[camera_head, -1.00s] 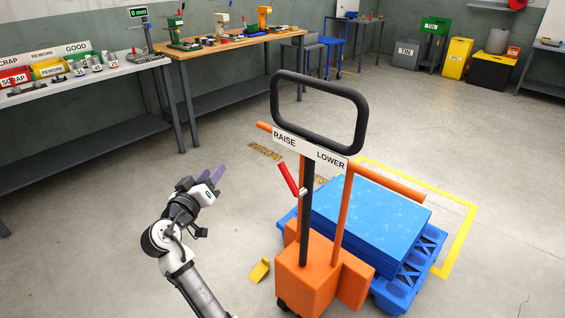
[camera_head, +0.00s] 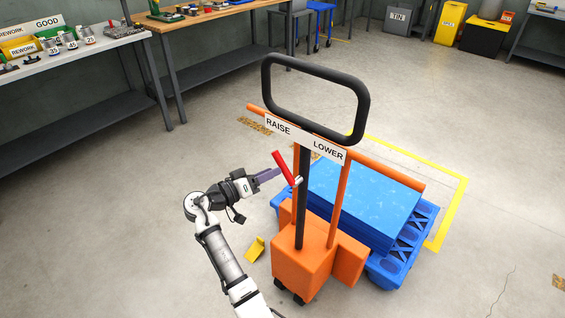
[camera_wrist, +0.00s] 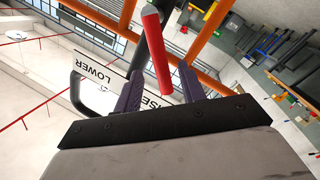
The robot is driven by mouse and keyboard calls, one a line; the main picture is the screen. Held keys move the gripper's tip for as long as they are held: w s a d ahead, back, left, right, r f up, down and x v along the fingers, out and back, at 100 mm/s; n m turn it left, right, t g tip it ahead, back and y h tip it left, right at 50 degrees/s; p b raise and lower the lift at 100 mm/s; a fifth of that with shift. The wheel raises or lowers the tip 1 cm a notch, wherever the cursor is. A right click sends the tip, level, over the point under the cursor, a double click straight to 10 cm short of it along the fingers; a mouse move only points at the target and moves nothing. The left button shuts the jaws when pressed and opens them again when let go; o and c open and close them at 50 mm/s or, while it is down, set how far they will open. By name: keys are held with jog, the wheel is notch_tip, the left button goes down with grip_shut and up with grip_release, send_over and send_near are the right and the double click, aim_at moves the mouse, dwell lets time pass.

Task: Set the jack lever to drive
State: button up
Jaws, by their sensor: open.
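The orange pallet jack (camera_head: 304,262) stands in the middle of the head view, with a black loop handle and a plate (camera_head: 304,138) reading RAISE and LOWER. Its red jack lever (camera_head: 283,168) tilts up and left, toward the RAISE side, from a pale pivot on the mast. My gripper (camera_head: 272,175) is open and close to the lever's left side in the head view. In the wrist view the red lever (camera_wrist: 158,62) shows between the two purple fingers of my gripper (camera_wrist: 160,90). I cannot tell whether a finger touches it.
A blue pallet (camera_head: 405,250) with a stack of blue sheets (camera_head: 362,205) sits behind the jack, inside a yellow floor outline. A small yellow wedge (camera_head: 254,249) lies on the floor left of the jack. Workbenches (camera_head: 75,62) line the left wall. The floor at left is clear.

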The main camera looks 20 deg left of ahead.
aim_at(283, 167)
jog(key=shift+p+x, duration=0.55)
jog(key=shift+x, duration=2.1)
grip_shut()
